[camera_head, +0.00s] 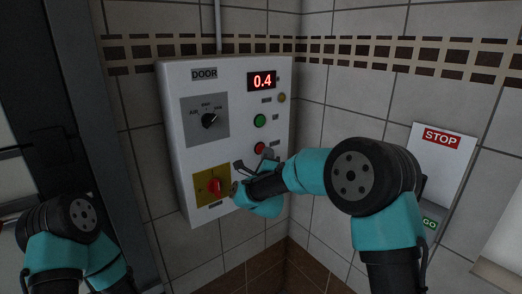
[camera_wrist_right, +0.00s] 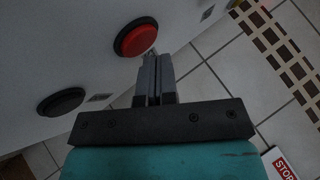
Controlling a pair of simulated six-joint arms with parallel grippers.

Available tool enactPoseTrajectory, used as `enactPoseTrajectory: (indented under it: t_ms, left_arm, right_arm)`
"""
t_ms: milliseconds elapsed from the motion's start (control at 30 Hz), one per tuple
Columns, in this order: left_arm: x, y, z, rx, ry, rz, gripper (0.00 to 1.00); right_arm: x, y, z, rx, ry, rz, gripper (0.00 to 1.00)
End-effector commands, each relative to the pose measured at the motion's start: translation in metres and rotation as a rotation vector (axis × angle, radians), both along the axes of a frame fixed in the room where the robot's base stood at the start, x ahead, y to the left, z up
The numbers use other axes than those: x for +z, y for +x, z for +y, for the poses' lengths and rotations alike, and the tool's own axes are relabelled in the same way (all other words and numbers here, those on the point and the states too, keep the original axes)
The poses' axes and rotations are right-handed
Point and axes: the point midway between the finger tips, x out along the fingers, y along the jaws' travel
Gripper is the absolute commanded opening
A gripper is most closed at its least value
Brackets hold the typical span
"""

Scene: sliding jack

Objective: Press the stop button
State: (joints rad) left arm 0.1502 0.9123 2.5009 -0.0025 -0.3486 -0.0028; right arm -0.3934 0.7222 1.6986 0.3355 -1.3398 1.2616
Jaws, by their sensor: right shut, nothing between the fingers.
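The red round button (camera_head: 259,148) sits low in the right column of the white control panel (camera_head: 178,120). It also shows in the right wrist view (camera_wrist_right: 135,37), in a black ring. My right gripper (camera_head: 267,153) is shut and empty, with its fingertips close beside the red button. In the right wrist view its fingers (camera_wrist_right: 151,58) point toward the button's lower right edge; I cannot tell whether they touch. The button's label is too small to read. My left gripper is out of view; only part of my left arm shows at lower left.
A green button (camera_head: 260,120), a display reading 0.4 (camera_head: 262,81), a black knob (camera_head: 209,120) and a red rotary switch (camera_head: 214,186) on yellow are on the panel. A black button (camera_wrist_right: 61,101) shows below. A STOP sign (camera_head: 441,140) is on the right wall.

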Motion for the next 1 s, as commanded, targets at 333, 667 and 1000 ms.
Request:
enactPoseTrajectory:
  t_ms: [333, 667, 1000]
  left_arm:
    - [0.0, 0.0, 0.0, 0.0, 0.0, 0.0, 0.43]
    - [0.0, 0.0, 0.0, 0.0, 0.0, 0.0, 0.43]
    - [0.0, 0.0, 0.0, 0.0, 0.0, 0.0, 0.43]
  right_arm:
    - [0.0, -0.005, -0.003, -0.001, 0.0, -0.001, 0.0]
    - [0.001, -0.013, -0.009, -0.002, 0.0, -0.001, 0.0]
    - [0.001, -0.036, -0.023, -0.001, 0.0, -0.001, 0.0]
